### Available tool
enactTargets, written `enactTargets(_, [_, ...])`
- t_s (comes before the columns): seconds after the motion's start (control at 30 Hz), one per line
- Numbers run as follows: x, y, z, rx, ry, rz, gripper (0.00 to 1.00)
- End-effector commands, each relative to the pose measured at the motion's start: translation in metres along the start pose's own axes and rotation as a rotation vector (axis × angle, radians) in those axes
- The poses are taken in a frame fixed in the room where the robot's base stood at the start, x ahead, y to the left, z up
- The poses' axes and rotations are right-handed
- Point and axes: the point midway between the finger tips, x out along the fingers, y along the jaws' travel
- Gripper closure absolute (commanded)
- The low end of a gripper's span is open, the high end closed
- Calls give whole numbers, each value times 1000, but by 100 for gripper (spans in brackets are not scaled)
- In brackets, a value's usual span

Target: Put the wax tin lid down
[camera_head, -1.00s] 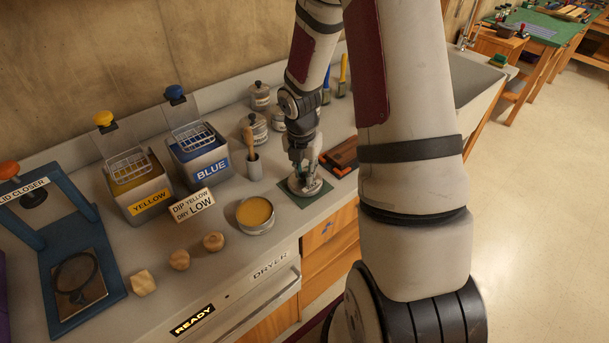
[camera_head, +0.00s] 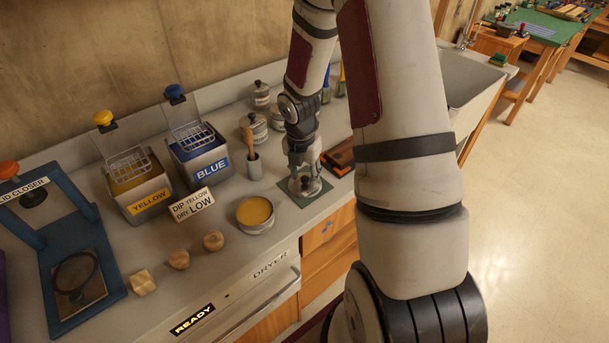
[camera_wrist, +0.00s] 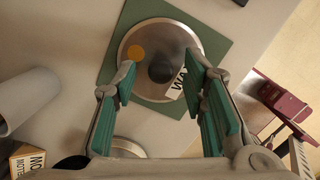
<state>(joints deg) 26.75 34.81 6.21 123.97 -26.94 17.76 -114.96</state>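The wax tin lid (camera_head: 304,190) lies flat on a small green mat (camera_head: 286,198) on the counter. It is a round silver disc with a dark knob. The wrist view shows the lid (camera_wrist: 137,77) with an orange dot and a partly hidden "WAX" label. My gripper (camera_head: 301,172) is just above the lid. Its green-padded fingers (camera_wrist: 160,74) are spread on both sides of the knob (camera_wrist: 162,68), with gaps between, and hold nothing. The open wax tin (camera_head: 255,213) with yellow wax stands left of the mat.
YELLOW (camera_head: 151,203) and BLUE (camera_head: 209,167) vats stand at the left, behind a dip sign (camera_head: 193,205).

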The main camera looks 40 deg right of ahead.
Motion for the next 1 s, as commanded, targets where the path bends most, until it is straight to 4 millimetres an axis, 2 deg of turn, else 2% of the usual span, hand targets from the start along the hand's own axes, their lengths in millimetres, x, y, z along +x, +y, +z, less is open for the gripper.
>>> enactTargets(0.5, [-96, -1, 1, 2, -3, 2, 61])
enactTargets(0.77, [-120, 0, -1, 12, -4, 1, 61])
enactTargets(0.87, [-137, 1, -6, 86, -25, 5, 61])
enactTargets(1.0, [-183, 0, -24, 333, -77, 33, 61])
